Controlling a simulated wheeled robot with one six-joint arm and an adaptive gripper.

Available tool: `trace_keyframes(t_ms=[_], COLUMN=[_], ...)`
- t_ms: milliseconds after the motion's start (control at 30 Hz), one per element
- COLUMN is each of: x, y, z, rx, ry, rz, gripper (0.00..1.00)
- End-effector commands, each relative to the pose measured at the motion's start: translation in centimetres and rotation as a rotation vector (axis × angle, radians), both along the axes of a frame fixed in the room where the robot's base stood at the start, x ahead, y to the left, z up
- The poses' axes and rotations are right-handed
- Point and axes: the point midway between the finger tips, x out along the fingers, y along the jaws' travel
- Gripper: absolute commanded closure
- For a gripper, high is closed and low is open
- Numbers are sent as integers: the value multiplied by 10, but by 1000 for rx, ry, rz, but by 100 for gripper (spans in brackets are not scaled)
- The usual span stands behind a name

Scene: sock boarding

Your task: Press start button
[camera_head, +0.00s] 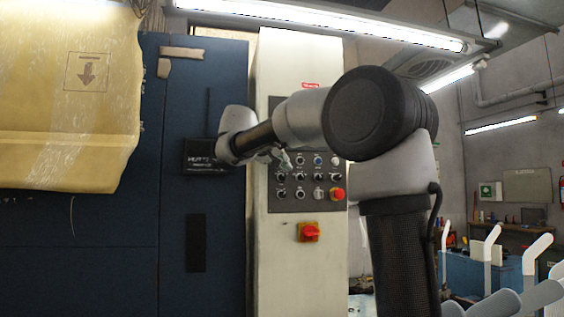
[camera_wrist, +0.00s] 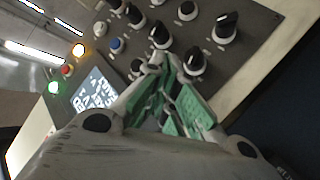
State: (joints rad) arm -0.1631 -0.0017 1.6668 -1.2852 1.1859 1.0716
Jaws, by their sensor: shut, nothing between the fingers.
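The control panel (camera_head: 308,204) on the cream cabinet carries rows of black knobs and push buttons. I cannot read which one is labelled start. A blue button (camera_head: 318,160) and a pale button (camera_head: 319,193) show in the head view. My gripper (camera_head: 285,160) is shut and empty at the panel's upper left. In the wrist view its fingertips (camera_wrist: 158,64) are close in front of the panel among black knobs; contact cannot be told.
Knobs such as this black knob (camera_wrist: 193,62) stick out beside the fingers. A blue machine cabinet (camera_head: 207,255) stands left; white sock forms (camera_head: 490,245) stand right.

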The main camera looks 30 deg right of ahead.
Motion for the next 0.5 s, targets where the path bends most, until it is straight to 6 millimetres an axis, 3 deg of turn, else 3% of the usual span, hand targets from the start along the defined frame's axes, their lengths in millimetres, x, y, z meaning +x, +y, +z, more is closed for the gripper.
trace_keyframes(t_ms=[500], x=[8], y=[-3], z=[0], rx=[0], ry=[0], rz=[0], gripper=[100])
